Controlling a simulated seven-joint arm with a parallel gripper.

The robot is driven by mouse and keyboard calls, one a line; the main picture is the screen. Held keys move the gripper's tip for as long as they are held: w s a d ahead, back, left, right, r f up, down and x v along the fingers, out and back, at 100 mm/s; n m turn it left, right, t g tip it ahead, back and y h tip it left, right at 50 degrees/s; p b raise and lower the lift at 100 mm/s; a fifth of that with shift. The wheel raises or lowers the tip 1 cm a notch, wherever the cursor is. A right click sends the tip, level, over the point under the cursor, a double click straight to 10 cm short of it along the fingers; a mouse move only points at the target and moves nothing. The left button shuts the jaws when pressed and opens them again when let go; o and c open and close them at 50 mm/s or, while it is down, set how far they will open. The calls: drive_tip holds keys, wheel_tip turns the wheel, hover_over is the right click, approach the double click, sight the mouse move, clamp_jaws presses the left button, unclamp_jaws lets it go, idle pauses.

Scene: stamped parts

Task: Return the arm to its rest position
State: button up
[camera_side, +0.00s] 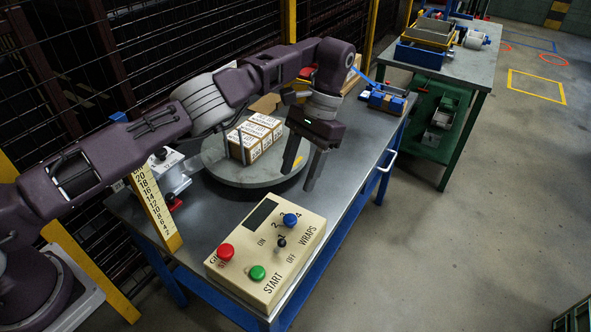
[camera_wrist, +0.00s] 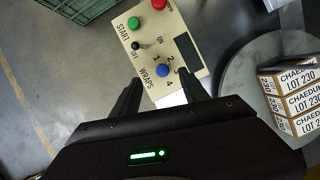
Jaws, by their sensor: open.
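My gripper (camera_side: 298,178) hangs from my arm over the right edge of the round grey turntable (camera_side: 222,173). Its two fingers point down and stand apart, with nothing between them. In the wrist view the fingers (camera_wrist: 160,78) show spread, with the control box (camera_wrist: 176,24) beyond them. The stacked white-and-brown cartons (camera_side: 255,138) sit on the turntable, left of the gripper and apart from it. In the wrist view the cartons (camera_wrist: 292,99) are at the right, marked LOT 230.
A beige control box (camera_side: 262,248) with red, green, blue and black controls sits at the bench's front. A yellow numbered scale (camera_side: 155,208) stands left of the turntable. Blue tools (camera_side: 385,98) lie at the bench's far end. A second bench (camera_side: 455,68) stands behind. Wire fencing runs along the left.

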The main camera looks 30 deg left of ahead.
drive_tip(key=w+a+r+n+t+h, duration=0.15)
drive_tip(key=a+r, duration=0.25)
drive_tip(key=r, duration=0.4)
drive_tip(key=w+a+r+n+t+h, duration=0.1)
drive_tip(key=a+r+n+t+h, duration=0.2)
drive_tip(key=r, duration=0.5)
drive_tip(key=s+a+r, duration=0.5)
drive_tip(key=s+r, duration=0.2)
drive_tip(key=r, duration=0.1)
drive_tip(key=s+r+t, duration=0.2)
drive_tip(key=s+r, duration=0.1)
drive_tip(key=s, duration=0.9)
drive_tip(key=s+f+t+y, duration=0.1)
drive_tip(key=s+f, duration=0.2)
drive_tip(key=s, duration=0.4)
drive_tip(key=s+a+f+m+t+y, duration=0.1)
drive_tip(key=s+f, duration=0.3)
drive_tip(key=s, duration=0.4)
drive_tip(key=shift+a+f+t+y, duration=0.2)
drive_tip(key=shift+f+t+y, duration=0.05)
drive_tip(key=shift+t+y, duration=0.4)
